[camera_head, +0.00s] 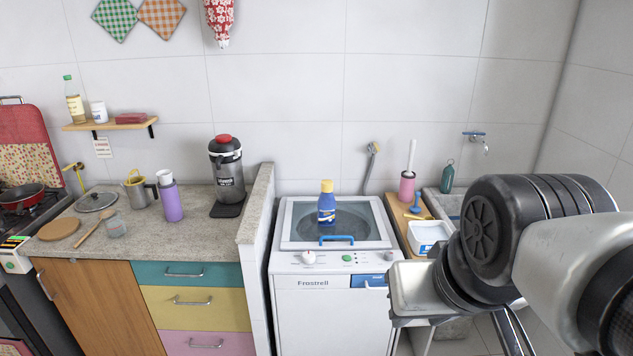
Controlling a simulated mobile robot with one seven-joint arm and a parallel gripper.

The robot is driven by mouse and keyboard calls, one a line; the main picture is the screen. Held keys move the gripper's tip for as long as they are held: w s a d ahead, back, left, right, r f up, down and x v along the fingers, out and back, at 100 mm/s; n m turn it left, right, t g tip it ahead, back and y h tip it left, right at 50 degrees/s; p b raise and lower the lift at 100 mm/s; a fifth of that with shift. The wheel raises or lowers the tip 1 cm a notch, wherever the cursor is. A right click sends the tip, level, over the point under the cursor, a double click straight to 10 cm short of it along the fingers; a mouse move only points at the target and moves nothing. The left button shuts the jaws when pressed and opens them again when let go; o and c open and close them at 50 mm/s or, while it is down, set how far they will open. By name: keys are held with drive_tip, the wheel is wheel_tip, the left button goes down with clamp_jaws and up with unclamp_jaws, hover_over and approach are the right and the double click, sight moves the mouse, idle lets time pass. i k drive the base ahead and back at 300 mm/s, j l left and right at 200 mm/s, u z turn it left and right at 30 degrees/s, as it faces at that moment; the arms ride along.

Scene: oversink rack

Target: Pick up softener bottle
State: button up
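A blue bottle with a yellow cap (327,204), likely the softener bottle, stands upright on the lid of a white washing machine (330,284). It is right of the middle of the picture, behind the blue lid handle (337,239). My arm comes in from the right edge, well to the right of the bottle and apart from it. My gripper's fingertips do not show.
A raised stone counter edge (255,210) borders the machine on the left; a black-and-red flask (227,174) stands beyond it. On the right, a wooden board holds a pink brush holder (407,186) and a white tub (428,236). Space directly above the bottle is clear.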

sight(326, 203)
drive_tip(key=i+j+z, duration=0.2)
drive_tip(key=i+j, duration=0.45)
drive_tip(key=i+j+z, duration=0.2)
drive_tip(key=i+j, duration=0.4)
drive_tip(key=j, duration=0.1)
